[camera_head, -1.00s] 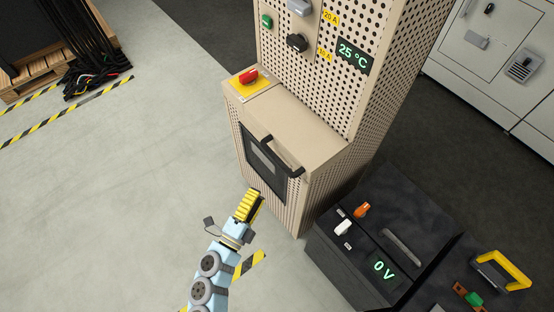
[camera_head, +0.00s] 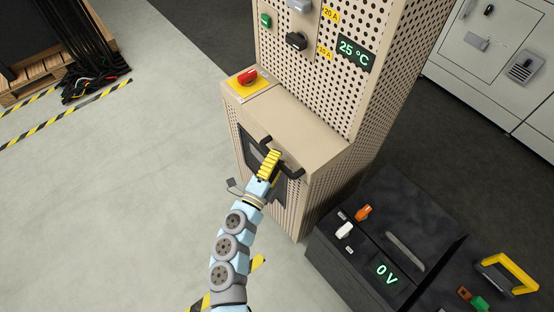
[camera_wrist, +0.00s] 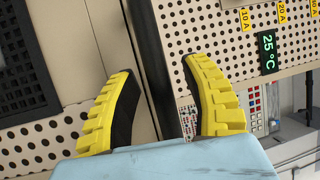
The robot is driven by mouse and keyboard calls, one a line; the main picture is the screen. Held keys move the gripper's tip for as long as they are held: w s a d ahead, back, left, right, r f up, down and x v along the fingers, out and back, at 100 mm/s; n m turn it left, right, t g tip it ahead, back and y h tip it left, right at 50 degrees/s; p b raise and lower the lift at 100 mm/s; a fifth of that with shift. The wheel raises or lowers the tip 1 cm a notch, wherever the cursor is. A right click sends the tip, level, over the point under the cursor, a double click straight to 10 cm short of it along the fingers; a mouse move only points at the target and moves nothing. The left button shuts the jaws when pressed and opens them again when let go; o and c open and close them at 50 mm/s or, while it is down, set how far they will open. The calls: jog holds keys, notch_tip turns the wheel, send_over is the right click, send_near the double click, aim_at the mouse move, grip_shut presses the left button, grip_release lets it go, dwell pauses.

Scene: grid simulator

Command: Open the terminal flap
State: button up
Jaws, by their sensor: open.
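The terminal flap (camera_head: 249,150) is the dark panel on the front of the beige cabinet, largely covered by my gripper. It looks closed. A black bar handle (camera_head: 297,174) runs along its top edge, and the middle of the bar is hidden behind my fingers. My gripper (camera_head: 271,155), with yellow ribbed fingers, is at the handle. In the wrist view, the handle (camera_wrist: 149,65) passes between the two open fingers (camera_wrist: 158,72). I see a gap on each side, so the fingers are around it and not closed on it. The dark grille of the flap (camera_wrist: 20,65) shows at the left.
A red button on a yellow plate (camera_head: 247,77) sits on the cabinet's ledge. A 25 °C display (camera_head: 355,53) and switches are above. A black unit with a 0 V display (camera_head: 386,273) stands at the lower right.

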grip_shut()
jog(key=shift+r, duration=0.2)
